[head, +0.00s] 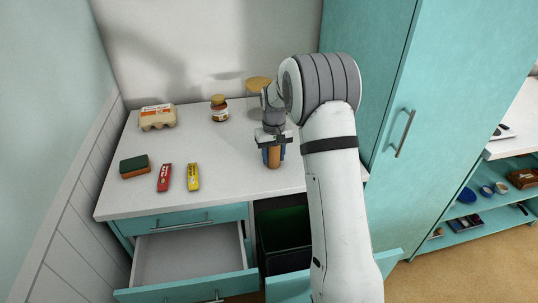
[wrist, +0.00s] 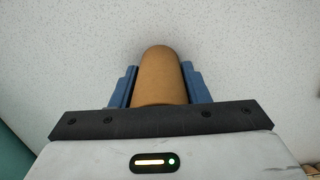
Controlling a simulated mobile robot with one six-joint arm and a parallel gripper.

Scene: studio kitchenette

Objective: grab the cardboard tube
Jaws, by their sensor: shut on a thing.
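The cardboard tube (head: 274,157) is a short brown cylinder standing on the white counter. My gripper (head: 272,156) comes down on it from above, with blue fingers on both sides. In the wrist view the tube (wrist: 160,75) sits between the two blue fingers of my gripper (wrist: 160,88), which are shut on it. Its upper part is hidden behind the gripper body in the head view. I cannot tell whether its lower end touches the counter.
On the counter (head: 225,182) stand an egg carton (head: 158,117), a jar (head: 219,109), a sponge (head: 134,166), a red packet (head: 164,177) and a yellow packet (head: 193,177). A round wooden-topped thing (head: 258,83) is partly behind my arm. Below, a drawer (head: 190,257) is open.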

